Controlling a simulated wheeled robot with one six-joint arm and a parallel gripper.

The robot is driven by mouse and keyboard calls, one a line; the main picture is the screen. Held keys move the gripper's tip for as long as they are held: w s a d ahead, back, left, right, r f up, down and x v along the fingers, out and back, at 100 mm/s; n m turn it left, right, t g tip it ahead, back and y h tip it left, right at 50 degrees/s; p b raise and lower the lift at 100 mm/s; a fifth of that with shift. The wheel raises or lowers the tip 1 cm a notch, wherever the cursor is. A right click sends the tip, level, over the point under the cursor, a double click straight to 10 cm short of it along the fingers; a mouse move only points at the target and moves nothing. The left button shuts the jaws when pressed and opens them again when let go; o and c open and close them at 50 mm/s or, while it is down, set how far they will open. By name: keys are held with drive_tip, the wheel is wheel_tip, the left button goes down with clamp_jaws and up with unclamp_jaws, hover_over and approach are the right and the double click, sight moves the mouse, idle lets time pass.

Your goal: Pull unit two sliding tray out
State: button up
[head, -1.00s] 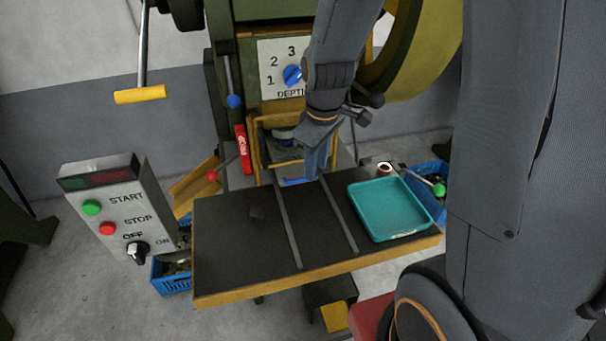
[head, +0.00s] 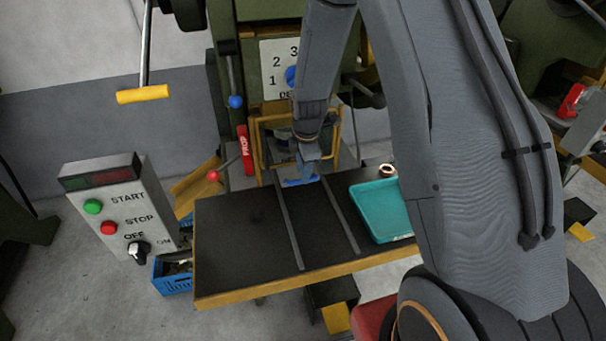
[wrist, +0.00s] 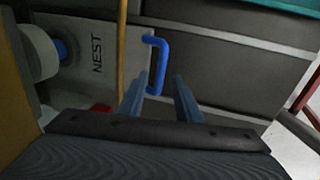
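The sliding tray (wrist: 97,50) is a light grey plate marked NEST in the wrist view, with a blue U-shaped handle (wrist: 161,65) on its near end. In the head view the handle (head: 300,183) shows at the press opening, partly covered by my gripper (head: 307,168). My gripper, seen in the wrist view (wrist: 160,90), is open, with its two fingers apart and nothing clamped between them. The fingertips are close to the handle, the left one beside its lower end. Whether they touch it I cannot tell.
The dark table (head: 235,240) with two rails lies in front of the press and is mostly clear. A teal tray (head: 378,212) and a copper coil (head: 387,170) are at its right. A yellow guard frame (head: 258,150) surrounds the opening. A START/STOP control box (head: 118,210) stands left.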

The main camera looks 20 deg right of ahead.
drive_tip(key=shift+w+f, duration=0.2)
drive_tip(key=shift+f, duration=1.1)
clamp_jaws()
